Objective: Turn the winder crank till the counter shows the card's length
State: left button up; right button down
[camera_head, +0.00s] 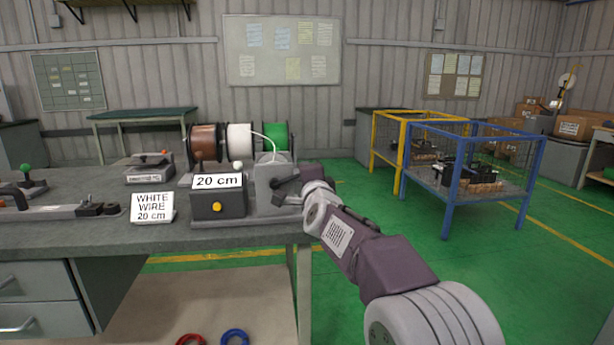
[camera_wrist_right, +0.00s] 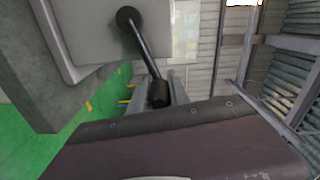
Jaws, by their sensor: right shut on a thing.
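The white card (camera_head: 152,207) stands on the bench and reads "WHITE WIRE 20 cm". The counter (camera_head: 218,196) to its right shows "20 cm" on its display, above a yellow button. The grey winder (camera_head: 272,176) stands right of the counter, near the bench's right end. My right gripper (camera_head: 288,189) is at the winder's front and shut on the crank handle. In the right wrist view the crank (camera_wrist_right: 143,50) runs from its dark hub down to the handle (camera_wrist_right: 158,94) at my gripper. My left gripper is not in view.
Brown, white (camera_head: 239,138) and green wire spools stand behind the winder, with a white wire leading to it. A small device (camera_head: 149,168) and lever tools (camera_head: 90,208) are on the left of the bench. Blue (camera_head: 447,195) and yellow mesh cages stand to the right, past open green floor.

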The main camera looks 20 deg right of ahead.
jog(key=c, duration=1.2)
grip_release()
jog(key=shift+c, duration=0.2)
jog(key=v, duration=0.9)
jog(key=shift+p, duration=0.45)
